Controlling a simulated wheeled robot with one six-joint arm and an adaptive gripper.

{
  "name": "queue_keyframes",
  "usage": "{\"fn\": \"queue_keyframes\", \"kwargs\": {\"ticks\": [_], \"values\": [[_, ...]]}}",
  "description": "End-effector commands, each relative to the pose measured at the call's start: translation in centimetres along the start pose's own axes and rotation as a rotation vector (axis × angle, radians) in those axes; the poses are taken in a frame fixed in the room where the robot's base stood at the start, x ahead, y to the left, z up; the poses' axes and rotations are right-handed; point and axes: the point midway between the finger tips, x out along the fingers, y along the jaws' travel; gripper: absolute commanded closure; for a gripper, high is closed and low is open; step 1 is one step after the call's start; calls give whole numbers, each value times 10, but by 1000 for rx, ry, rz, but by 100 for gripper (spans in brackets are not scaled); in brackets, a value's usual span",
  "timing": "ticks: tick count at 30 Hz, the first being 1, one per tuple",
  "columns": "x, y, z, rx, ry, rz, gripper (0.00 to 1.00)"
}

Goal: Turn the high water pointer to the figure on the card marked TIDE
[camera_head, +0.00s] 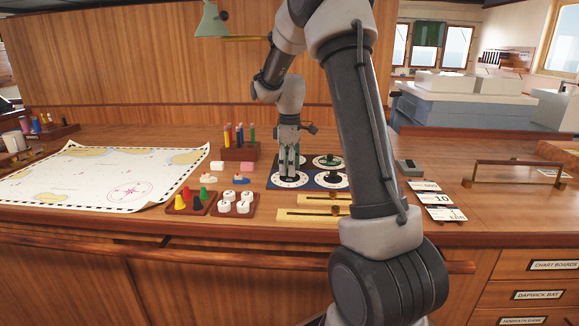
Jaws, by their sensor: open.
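A dark blue board (318,187) with several round white dials lies on the chart table. A dark pointer knob stands on the front right dial (331,180), and another dark knob shows on the back right dial (327,160). My gripper (289,176) points down over the front left dial (275,181), its fingers open and hiding that dial's middle and any pointer there. I cannot tell whether the fingers touch it. Several small white cards lie to the right; the middle card (440,199) reads 10. Their headings are too small to read, as are the dial labels.
A chart (110,178) covers the table's left. A pencil block (240,152), a tray of coloured pegs (190,203) and a tray of white pieces (236,205) stand left of the board. Brass rules (312,214) lie in front. My arm covers part of the table's right.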

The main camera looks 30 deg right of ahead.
Motion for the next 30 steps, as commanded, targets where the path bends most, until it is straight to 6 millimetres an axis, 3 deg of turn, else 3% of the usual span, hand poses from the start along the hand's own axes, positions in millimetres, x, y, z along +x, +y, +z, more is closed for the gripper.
{"fn": "queue_keyframes", "kwargs": {"ticks": [8,16,30], "values": [[3,0,0,0,0,0,57],[3,0,0,0,0,0,100],[3,0,0,83,0,0,100]]}}
